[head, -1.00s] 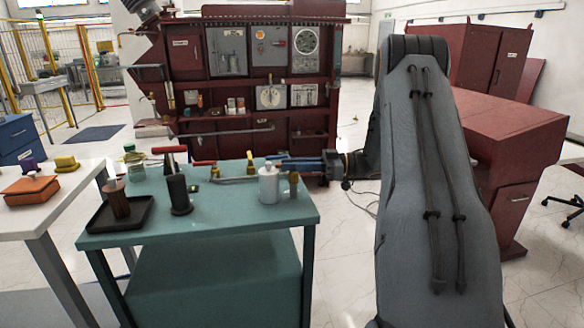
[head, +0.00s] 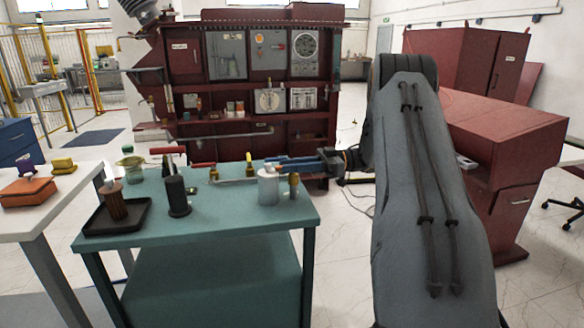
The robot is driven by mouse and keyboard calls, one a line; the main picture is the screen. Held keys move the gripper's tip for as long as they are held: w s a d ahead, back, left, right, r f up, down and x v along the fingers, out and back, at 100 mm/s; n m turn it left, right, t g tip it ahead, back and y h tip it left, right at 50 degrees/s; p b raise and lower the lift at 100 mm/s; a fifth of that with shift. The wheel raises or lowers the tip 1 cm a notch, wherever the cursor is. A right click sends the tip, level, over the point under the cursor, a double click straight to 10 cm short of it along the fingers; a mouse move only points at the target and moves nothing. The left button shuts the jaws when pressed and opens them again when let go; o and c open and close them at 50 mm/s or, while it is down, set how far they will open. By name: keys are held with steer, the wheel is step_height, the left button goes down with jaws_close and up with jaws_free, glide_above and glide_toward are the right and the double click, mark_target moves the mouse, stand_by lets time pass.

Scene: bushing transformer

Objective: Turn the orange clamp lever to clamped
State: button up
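A small upright yellow-orange piece (head: 249,167), which looks like the clamp lever, stands at the far side of the teal table (head: 200,232). It is beside a low pale bar with a red grip (head: 203,165) at its left end. I cannot tell its exact angle or whether it is clamped. My gripper (head: 270,161) reaches in from the right, with blue fingers pointing left just to the right of the yellow-orange piece. The finger gap and any contact are too small to make out.
A white canister (head: 268,187) and a small brass fitting (head: 293,184) stand in front of my gripper. A black cylinder (head: 178,196), a red T-handle (head: 168,150) and a dark tray (head: 117,224) occupy the left. The table's front centre is clear.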

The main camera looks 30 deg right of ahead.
steer(key=shift+o, duration=0.9)
steer(key=b+v, duration=0.1)
steer(key=v, duration=0.6)
steer(key=shift+d+b, duration=0.35)
steer(key=shift+b, duration=0.05)
steer(key=shift+s+r, duration=0.1)
steer(key=shift+s, duration=0.05)
